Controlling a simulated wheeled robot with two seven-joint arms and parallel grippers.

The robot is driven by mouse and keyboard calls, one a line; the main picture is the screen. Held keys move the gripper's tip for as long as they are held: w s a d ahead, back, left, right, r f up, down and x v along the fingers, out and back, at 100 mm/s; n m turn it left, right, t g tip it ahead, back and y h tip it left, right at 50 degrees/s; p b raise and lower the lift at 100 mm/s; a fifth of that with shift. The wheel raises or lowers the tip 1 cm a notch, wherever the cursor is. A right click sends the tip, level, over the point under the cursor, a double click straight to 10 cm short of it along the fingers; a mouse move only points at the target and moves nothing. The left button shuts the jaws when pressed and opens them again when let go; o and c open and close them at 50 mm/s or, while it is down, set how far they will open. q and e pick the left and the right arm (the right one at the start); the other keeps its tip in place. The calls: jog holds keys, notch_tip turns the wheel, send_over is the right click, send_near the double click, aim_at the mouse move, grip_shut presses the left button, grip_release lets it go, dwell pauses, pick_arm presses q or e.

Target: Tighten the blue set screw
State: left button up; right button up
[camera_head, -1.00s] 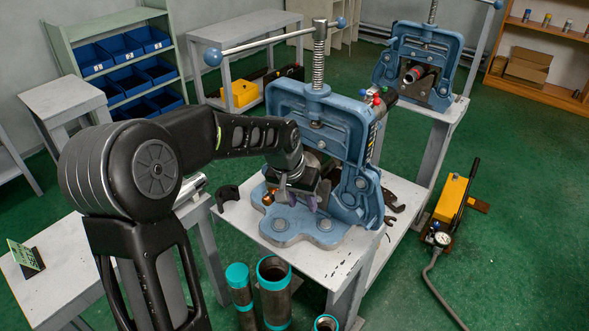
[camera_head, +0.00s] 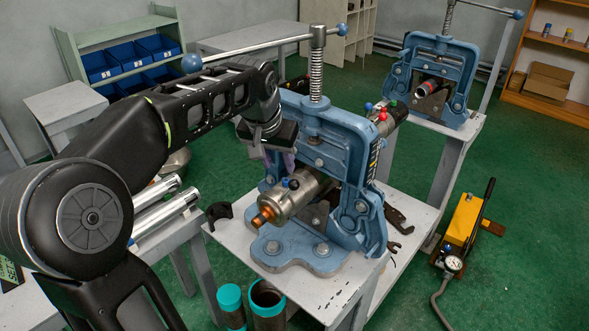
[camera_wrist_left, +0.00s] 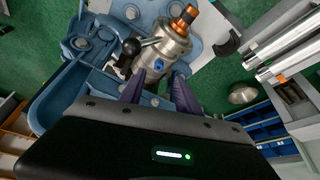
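A steel cylinder (camera_head: 303,192) with a copper-coloured end is clamped in the near blue vise (camera_head: 330,150); it also shows in the left wrist view (camera_wrist_left: 172,46). A small blue set screw (camera_head: 285,183) sits on its side, close to a black knob (camera_head: 294,184). In the left wrist view the blue screw (camera_wrist_left: 157,92) lies between and beyond the purple fingers. My left gripper (camera_head: 281,162) is above the cylinder, pointing down; its fingers (camera_wrist_left: 159,76) are apart with nothing held. I cannot tell whether they touch the cylinder. My right gripper is not in view.
The vise's long handle bar (camera_head: 258,48) runs above my left arm. Red, green and blue knobs (camera_head: 383,115) sit at the cylinder's far end. A second vise (camera_head: 436,75) stands behind. Steel pipes (camera_head: 160,210) lie at left, teal-ended pipes (camera_head: 267,298) in front.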

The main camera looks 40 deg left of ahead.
aim_at(286, 180)
pick_arm(q)
jog(key=shift+w+r, duration=0.1)
jog(key=shift+w, duration=0.2)
jog(key=x, duration=0.8)
jog(key=shift+p, duration=0.4)
jog(key=shift+c, duration=0.4)
jog(key=shift+r, duration=0.1)
grip_shut()
